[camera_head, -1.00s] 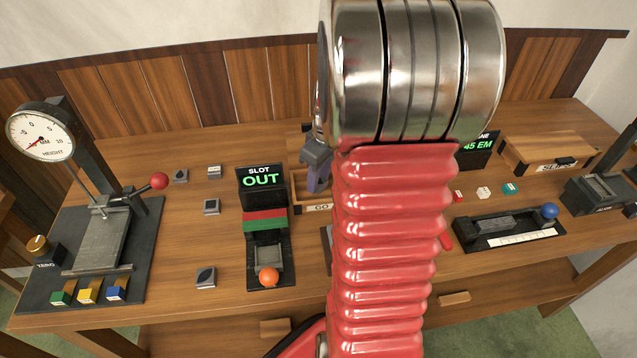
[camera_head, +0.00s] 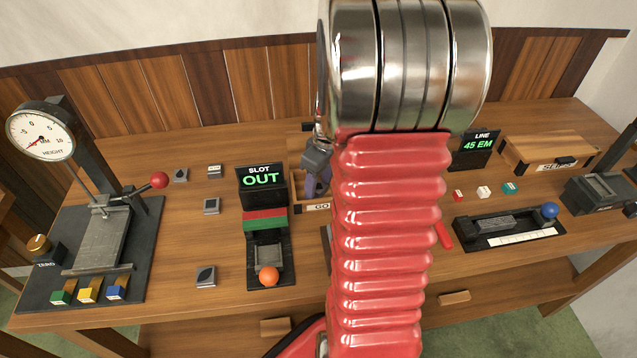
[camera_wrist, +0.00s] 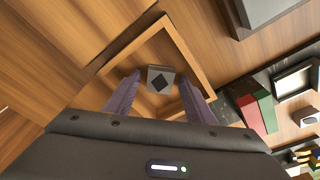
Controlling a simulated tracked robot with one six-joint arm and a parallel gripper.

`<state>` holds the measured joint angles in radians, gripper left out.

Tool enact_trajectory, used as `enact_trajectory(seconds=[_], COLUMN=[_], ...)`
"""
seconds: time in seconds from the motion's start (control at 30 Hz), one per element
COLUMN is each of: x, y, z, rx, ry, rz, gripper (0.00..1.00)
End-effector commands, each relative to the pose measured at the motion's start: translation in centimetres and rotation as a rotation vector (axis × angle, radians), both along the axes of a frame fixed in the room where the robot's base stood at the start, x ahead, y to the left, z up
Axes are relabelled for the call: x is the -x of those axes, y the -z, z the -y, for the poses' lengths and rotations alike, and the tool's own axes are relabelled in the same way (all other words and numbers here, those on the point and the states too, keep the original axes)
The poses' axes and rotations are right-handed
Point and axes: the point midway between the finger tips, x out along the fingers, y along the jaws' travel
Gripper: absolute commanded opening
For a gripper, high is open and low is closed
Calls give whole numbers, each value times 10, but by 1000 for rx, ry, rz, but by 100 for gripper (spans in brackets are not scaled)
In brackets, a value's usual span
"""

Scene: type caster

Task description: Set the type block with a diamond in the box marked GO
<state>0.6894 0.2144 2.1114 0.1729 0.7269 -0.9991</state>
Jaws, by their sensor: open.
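The type block with a dark diamond (camera_wrist: 160,79) is a small grey block in the wrist view. It sits inside the walls of a wooden box (camera_wrist: 185,42), between my fingertips. My gripper (camera_wrist: 158,82) is open, with one purple-grey finger on each side of the block; a small gap seems to show beside it. In the head view the box's front wall bears the label GO (camera_head: 322,208), and my gripper (camera_head: 313,186) reaches down into this box. My red arm hides the box's right part, and the block cannot be seen there.
Several other grey type blocks (camera_head: 211,206) lie on the bench left of the SLOT display (camera_head: 262,180), which reads OUT. A height gauge (camera_head: 90,220) stands at far left. The LINE display (camera_head: 476,147) and a composing tray (camera_head: 507,226) are at right.

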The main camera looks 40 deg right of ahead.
Motion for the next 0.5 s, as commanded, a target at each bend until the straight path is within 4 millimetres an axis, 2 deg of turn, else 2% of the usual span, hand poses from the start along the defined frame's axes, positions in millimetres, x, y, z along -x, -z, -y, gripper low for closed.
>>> enact_trajectory(seconds=[0.27,0.5], x=[1,6], y=[-11,-45], z=[1,2], rx=[3,3], ry=[0,0], rz=[3,4], gripper=[50,50])
